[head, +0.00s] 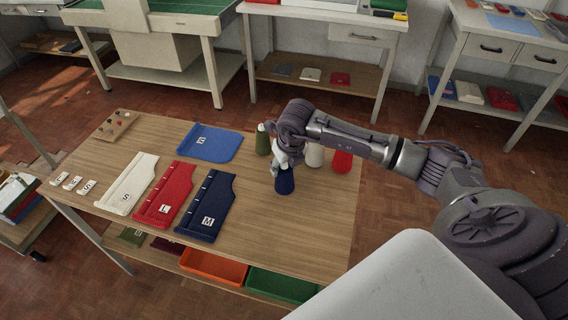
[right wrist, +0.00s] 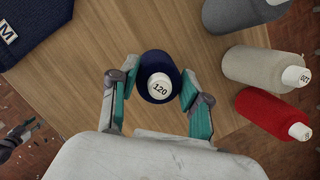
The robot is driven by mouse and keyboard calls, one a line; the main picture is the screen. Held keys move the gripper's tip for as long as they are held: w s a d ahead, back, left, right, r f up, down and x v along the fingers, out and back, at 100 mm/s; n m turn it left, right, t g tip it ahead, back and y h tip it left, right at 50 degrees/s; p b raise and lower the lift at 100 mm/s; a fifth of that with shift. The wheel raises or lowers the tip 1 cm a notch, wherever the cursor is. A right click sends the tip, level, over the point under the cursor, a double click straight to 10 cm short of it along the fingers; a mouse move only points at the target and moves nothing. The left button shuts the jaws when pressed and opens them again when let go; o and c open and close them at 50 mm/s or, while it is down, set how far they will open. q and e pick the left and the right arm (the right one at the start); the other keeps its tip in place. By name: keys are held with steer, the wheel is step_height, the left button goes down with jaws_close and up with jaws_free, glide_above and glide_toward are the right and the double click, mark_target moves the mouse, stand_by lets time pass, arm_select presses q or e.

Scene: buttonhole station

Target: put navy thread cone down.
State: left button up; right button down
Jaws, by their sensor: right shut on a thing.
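The navy thread cone (head: 284,184) is upright at the right part of the wooden table (head: 318,230). My right gripper (head: 283,166) is shut on it from above. In the right wrist view the cone (right wrist: 158,62) sits between the two fingers (right wrist: 158,84), with its white top marked 120 facing the camera. I cannot tell whether its base touches the table or hangs just above it. A dark gripper-like part, probably my left gripper (right wrist: 18,136), shows at the left edge of the right wrist view; its jaws are too small to judge.
A green cone (head: 262,140), a white cone (head: 315,156) and a red cone (head: 342,161) stand close by. A grey one (right wrist: 240,12) shows in the right wrist view. Navy (head: 209,207), red (head: 165,195), white and blue folded pieces lie left. Bare tabletop lies in front.

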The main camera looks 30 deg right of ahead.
steer(key=c, duration=0.5)
jaws_free()
steer(key=b+v, duration=0.2)
steer(key=v, duration=1)
steer(key=shift+r, duration=0.1)
